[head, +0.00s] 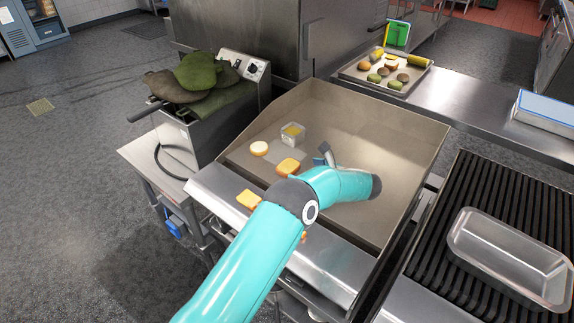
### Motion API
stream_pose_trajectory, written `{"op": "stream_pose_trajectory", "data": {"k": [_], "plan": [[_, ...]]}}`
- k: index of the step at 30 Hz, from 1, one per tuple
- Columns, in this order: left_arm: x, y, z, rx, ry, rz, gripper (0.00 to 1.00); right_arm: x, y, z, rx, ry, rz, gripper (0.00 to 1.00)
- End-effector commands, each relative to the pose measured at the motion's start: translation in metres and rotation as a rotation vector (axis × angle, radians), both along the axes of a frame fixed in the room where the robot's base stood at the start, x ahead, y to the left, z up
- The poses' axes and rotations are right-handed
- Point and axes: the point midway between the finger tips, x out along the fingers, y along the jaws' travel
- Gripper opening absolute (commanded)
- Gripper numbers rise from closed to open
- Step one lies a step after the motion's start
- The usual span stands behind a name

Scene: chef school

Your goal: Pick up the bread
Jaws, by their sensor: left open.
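A golden-brown piece of bread (289,166) lies on the flat griddle plate, just left of my left gripper. A second similar piece (248,199) lies on the steel front ledge. My left gripper (326,154) is open over the griddle, with its grey fingers partly hidden behind my teal arm. I see nothing between its fingers. A small bit of orange-brown shows beside my arm near the ledge, mostly hidden. My right gripper is not in view.
On the griddle are a pale round item (259,148) and a small clear container (293,134) with yellow contents. Raised walls edge the griddle (405,140). A fryer with green cloths (197,72) stands left. A metal pan (510,255) sits on the grill right. A food tray (416,79) is behind.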

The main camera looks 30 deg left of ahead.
Motion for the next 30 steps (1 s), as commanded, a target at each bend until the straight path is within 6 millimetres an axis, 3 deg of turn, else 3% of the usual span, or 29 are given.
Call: {"op": "stream_pose_trajectory", "data": {"k": [7, 16, 25, 30], "plan": [[0.002, 0.014, -0.004, 0.000, 0.002, -0.001, 1.00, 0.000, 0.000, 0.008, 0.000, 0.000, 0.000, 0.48], [0.006, 0.050, -0.020, -0.001, 0.001, 0.001, 1.00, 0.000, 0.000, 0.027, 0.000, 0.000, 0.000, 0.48], [0.008, 0.055, -0.023, 0.000, 0.001, -0.001, 1.00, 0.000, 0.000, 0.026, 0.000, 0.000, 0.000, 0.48], [0.008, 0.055, -0.023, 0.000, 0.001, -0.001, 0.73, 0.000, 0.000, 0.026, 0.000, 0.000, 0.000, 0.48]]}}
